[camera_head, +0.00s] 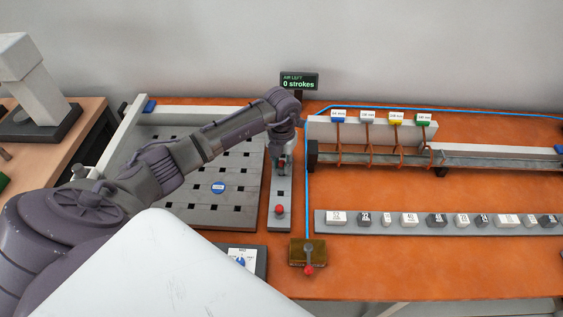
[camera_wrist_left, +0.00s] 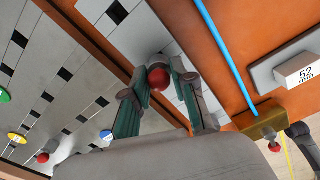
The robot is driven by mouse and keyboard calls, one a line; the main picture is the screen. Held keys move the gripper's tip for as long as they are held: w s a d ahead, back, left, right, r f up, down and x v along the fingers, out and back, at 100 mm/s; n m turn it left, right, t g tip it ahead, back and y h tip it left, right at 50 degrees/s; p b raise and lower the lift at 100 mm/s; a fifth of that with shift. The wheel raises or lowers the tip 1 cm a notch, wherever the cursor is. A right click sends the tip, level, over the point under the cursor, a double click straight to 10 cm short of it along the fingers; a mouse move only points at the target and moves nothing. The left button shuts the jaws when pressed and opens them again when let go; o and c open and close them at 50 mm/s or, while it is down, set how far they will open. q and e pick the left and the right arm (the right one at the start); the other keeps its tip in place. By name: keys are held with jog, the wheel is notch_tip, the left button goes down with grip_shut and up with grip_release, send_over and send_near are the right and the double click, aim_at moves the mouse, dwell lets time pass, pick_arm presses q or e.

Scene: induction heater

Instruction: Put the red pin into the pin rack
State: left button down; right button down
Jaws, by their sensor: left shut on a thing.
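My left gripper (camera_head: 283,163) is low over the far half of a narrow grey strip with square holes (camera_head: 272,222), which appears to be the pin rack. In the left wrist view, the left gripper (camera_wrist_left: 160,78) is shut on a red round-headed pin (camera_wrist_left: 158,79). The pin's lower part is hidden, so I cannot tell whether it sits in a hole. The strip (camera_wrist_left: 128,32) shows behind the fingers with dark holes. A second red ball-shaped head (camera_head: 280,209) stands on the strip's near half.
A grey plate with square holes (camera_head: 235,212) and a blue disc (camera_head: 218,187) lies left of the strip. A brass box with a red-knobbed lever (camera_head: 308,252) stands in front. A blue hose (camera_head: 307,205) runs right of the strip. Labelled blocks line a rail (camera_head: 325,228).

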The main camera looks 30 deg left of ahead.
pick_arm(q)
jog(key=shift+f+b, duration=0.4)
jog(key=shift+f, duration=0.1)
dwell(0.5)
jog(key=c, duration=0.9)
grip_release()
jog(key=shift+o, duration=0.2)
jog(key=shift+r, duration=0.25)
notch_tip(320, 180, up, 12)
jog(key=shift+f, duration=0.25)
